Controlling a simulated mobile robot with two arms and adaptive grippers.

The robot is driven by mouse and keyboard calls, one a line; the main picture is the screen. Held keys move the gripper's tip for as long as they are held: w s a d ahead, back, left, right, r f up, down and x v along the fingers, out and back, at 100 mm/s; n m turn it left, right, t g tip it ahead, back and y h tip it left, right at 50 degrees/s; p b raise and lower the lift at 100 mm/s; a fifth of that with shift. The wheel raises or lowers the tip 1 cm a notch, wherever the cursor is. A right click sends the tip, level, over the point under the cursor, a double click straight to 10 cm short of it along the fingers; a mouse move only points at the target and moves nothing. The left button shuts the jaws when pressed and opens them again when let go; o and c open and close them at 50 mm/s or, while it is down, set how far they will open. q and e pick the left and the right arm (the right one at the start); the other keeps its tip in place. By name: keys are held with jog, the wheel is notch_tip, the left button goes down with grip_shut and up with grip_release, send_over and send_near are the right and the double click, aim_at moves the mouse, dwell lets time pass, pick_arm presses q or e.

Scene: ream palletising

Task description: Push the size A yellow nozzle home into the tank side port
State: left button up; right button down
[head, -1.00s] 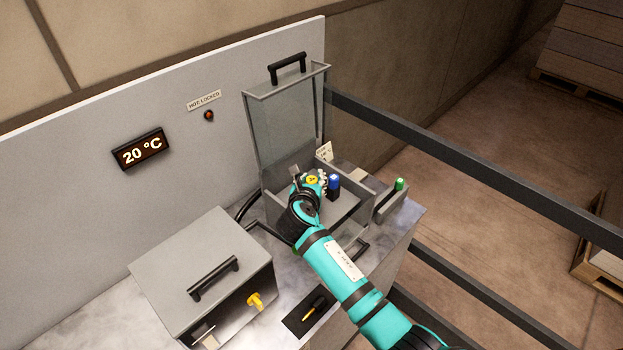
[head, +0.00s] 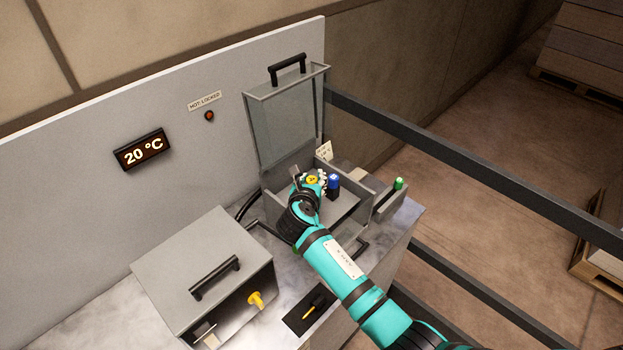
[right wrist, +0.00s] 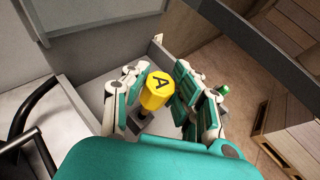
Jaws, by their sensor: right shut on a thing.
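The yellow nozzle (right wrist: 157,90), marked with a black A on its top, sits between the fingers of my right gripper. In the head view the nozzle (head: 312,180) shows as a small yellow cap inside the open grey box (head: 352,218). My right gripper (head: 309,187) is shut on it, with fingers on both sides. In the right wrist view a dark piece lies just below the nozzle; I cannot tell whether they are joined. I cannot make out the side port. My left gripper is not in view.
A blue-topped black piece (head: 333,183) stands close right of my right gripper. The box's clear lid (head: 285,130) is raised behind it. A green-topped piece (head: 398,184) is at the right. A yellow-handled tool (head: 313,307) lies on a black mat in front.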

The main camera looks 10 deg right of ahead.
jog(key=shift+r, duration=0.1)
dwell(0.4)
jog(key=shift+p, duration=0.5)
dwell(0.4)
jog(key=shift+p, duration=0.45)
jog(key=shift+f+b, duration=1.8)
jog(key=shift+f, duration=1.2)
jog(key=c, duration=1)
grip_release()
jog(key=shift+c, duration=0.2)
jog(key=shift+s, duration=0.1)
jog(key=v, duration=1.1)
jog(key=shift+s+a+r, duration=0.15)
jog(key=shift+s+a, duration=0.05)
jog(key=shift+s, duration=0.15)
